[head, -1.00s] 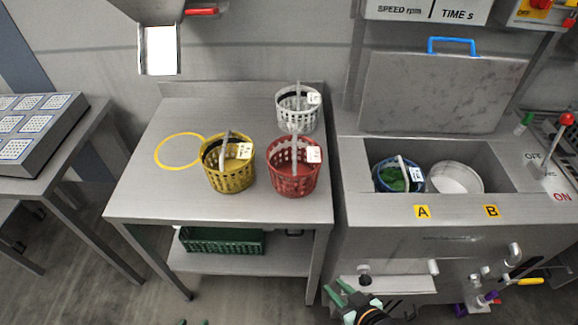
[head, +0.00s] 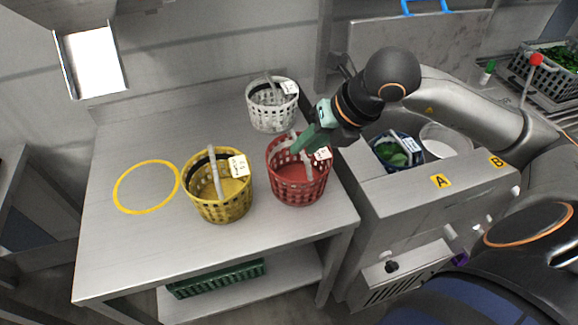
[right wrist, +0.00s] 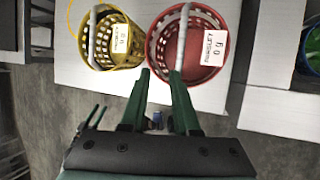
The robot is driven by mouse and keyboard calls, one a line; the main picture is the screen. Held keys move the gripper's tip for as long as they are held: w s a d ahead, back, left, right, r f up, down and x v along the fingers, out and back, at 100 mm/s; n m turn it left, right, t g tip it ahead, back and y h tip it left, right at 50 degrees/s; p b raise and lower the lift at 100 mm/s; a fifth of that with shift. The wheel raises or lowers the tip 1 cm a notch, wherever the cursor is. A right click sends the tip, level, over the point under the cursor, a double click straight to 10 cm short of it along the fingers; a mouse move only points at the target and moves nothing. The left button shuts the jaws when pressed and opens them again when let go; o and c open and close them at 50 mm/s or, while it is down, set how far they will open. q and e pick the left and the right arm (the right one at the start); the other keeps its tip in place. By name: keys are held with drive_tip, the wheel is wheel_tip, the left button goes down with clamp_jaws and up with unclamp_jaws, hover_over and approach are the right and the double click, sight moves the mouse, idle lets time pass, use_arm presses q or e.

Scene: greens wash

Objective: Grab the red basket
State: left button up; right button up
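The red basket (head: 298,187) stands on the steel table near its right edge, with a white tag on its rim and a pale handle arching over it. My right gripper (head: 303,142) reaches in from the right, its green fingers over the basket's rim by the handle. In the right wrist view the fingers (right wrist: 161,76) are apart, and the red basket (right wrist: 213,65) lies just beyond the tips. The handle lines up with the right fingertip there; I cannot tell whether they touch. My left gripper is not in view.
A yellow basket (head: 221,200) stands close on the left, and a white basket (head: 272,112) stands behind. A yellow ring (head: 121,190) marks bare table at the left. The basin at the right holds a blue basket (head: 386,154) of greens and a white drum (head: 447,142).

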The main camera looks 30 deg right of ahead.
drive_tip(key=shift+m+t+h, duration=0.3)
drive_tip(key=shift+h, duration=0.6)
drive_tip(key=shift+w+d+f+p, duration=0.2)
drive_tip(key=shift+w+d+f, duration=0.1)
drive_tip(key=shift+w+f, duration=1.15)
drive_tip(key=shift+w+d+f+p, duration=0.25)
drive_tip(key=shift+w+f, duration=0.75)
drive_tip(key=shift+f, duration=0.7)
drive_tip(key=shift+w+d+f+p, duration=0.15)
drive_tip(key=shift+w+d+f, duration=0.2)
drive_tip(key=shift+w+f, duration=1.1)
drive_tip(key=shift+s+f, duration=0.15)
drive_tip(key=shift+s, duration=0.05)
drive_tip(key=shift+c, duration=0.2)
clamp_jaws()
